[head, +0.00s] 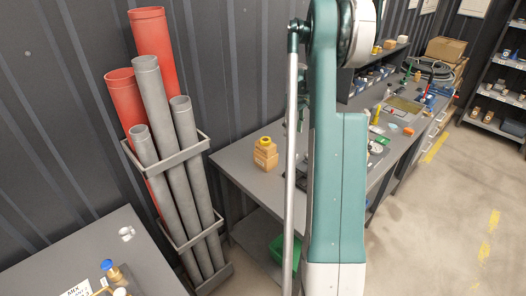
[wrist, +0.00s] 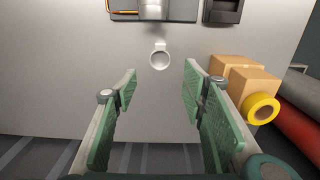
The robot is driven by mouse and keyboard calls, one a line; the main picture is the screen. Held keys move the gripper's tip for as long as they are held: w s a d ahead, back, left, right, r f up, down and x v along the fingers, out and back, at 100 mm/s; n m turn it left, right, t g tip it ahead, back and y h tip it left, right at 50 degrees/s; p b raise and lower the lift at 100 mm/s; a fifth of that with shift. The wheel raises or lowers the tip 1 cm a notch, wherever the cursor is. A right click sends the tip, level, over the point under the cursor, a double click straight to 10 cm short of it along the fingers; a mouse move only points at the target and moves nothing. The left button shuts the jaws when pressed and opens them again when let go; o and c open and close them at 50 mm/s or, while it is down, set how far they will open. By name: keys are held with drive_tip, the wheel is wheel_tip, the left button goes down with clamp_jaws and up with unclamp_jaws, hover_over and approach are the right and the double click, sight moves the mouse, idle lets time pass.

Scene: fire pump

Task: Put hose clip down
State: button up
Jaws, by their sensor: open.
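The hose clip (wrist: 160,59), a small pale ring with a short tab, shows in the wrist view against a grey surface (wrist: 60,75). It appears to lie flat on it. My gripper (wrist: 160,80) has its two green fingers spread wide, with nothing between them. The clip is just beyond the fingertips, roughly centred between them, and apart from both. In the head view a small whitish piece (head: 126,234) lies on the grey table at the lower left; I cannot tell whether it is the same clip. My gripper is not clearly visible in the head view.
In the wrist view, cardboard boxes (wrist: 253,82) and a yellow roll (wrist: 261,108) stand at the right, and dark trays (wrist: 225,10) lie at the top. In the head view, red and grey pipes (head: 168,120) stand in a rack, and a cluttered workbench (head: 235,165) runs behind my arm.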

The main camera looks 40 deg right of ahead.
drive_tip(key=shift+a+r, duration=0.1)
drive_tip(key=shift+a, duration=0.05)
drive_tip(key=s+a+r+t, duration=0.1)
drive_tip(key=a+r, duration=0.6)
drive_tip(key=a, duration=0.5)
drive_tip(key=a+r+t+h, duration=0.1)
drive_tip(key=a+r, duration=0.5)
drive_tip(key=a, duration=0.6)
drive_tip(key=s+a+r+t, duration=0.1)
drive_tip(key=a+r, duration=0.6)
drive_tip(key=a, duration=0.5)
drive_tip(key=s+a+r+t, duration=0.1)
drive_tip(key=s+a, duration=0.4)
drive_tip(key=a, duration=0.4)
drive_tip(key=s+a+r+t, duration=0.1)
drive_tip(key=s+a, duration=0.4)
drive_tip(key=a, duration=0.3)
drive_tip(key=s+a+f+t, duration=0.1)
drive_tip(key=s+a+f, duration=0.1)
drive_tip(key=s+a, duration=0.4)
drive_tip(key=s+a+f+t+y, duration=0.1)
drive_tip(key=s+a+f, duration=0.1)
drive_tip(key=s+a, duration=0.4)
drive_tip(key=shift+s+a+f, duration=0.2)
drive_tip(key=shift+a+f, duration=0.05)
drive_tip(key=shift+a, duration=0.1)
drive_tip(key=shift+o, duration=0.5)
drive_tip(key=shift+r, duration=0.15)
